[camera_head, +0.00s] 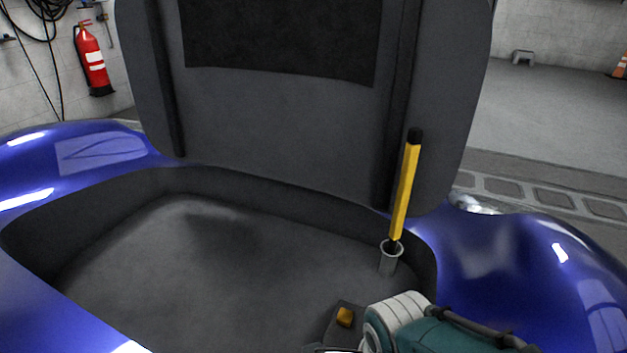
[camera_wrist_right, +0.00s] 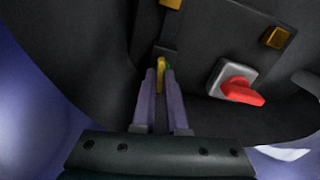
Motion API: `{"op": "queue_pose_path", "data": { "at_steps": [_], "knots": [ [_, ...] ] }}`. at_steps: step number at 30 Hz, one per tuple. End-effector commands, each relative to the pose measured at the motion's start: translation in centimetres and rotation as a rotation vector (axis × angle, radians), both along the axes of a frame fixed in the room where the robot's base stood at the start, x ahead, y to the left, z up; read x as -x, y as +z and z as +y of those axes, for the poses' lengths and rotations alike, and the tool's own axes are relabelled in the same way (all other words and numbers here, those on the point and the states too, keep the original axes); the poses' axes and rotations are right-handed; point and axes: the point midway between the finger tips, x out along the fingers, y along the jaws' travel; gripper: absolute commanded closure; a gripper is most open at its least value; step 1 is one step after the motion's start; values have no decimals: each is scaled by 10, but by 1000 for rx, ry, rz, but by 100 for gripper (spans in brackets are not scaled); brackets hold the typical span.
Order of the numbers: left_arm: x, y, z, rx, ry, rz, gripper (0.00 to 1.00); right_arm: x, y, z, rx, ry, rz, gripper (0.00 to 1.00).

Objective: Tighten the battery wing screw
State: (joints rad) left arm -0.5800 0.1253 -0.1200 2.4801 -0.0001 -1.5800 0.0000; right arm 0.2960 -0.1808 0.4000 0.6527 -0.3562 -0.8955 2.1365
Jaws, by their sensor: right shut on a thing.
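In the right wrist view my right gripper (camera_wrist_right: 162,72) has its two purple fingers close together on a small yellow piece, which I take to be the battery wing screw (camera_wrist_right: 160,66). Most of the screw is hidden between the fingers. The screw sits at the near edge of a dark panel in the car's compartment. In the head view only my right arm shows at the bottom; its fingertips are out of frame. My left gripper is in no view.
A red rotary switch (camera_wrist_right: 240,92) on a grey plate is right of the fingers. An orange-yellow block (camera_wrist_right: 277,38) lies beyond it. A yellow rod (camera_head: 405,190) with black ends stands in a grey socket (camera_head: 390,260).

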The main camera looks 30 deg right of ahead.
Motion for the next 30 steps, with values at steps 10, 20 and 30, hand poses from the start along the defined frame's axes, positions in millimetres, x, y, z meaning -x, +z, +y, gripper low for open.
{"op": "queue_pose_path", "data": {
  "at_steps": [10, 20, 30],
  "knots": [
    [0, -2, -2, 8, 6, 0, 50, 0, -1, 0, -1, -163, 1, 100],
    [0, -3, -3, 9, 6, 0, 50, 1, 0, 0, 0, -202, 1, 100],
    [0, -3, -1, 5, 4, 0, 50, 0, 0, 0, -1, -202, 1, 82]
  ]
}}
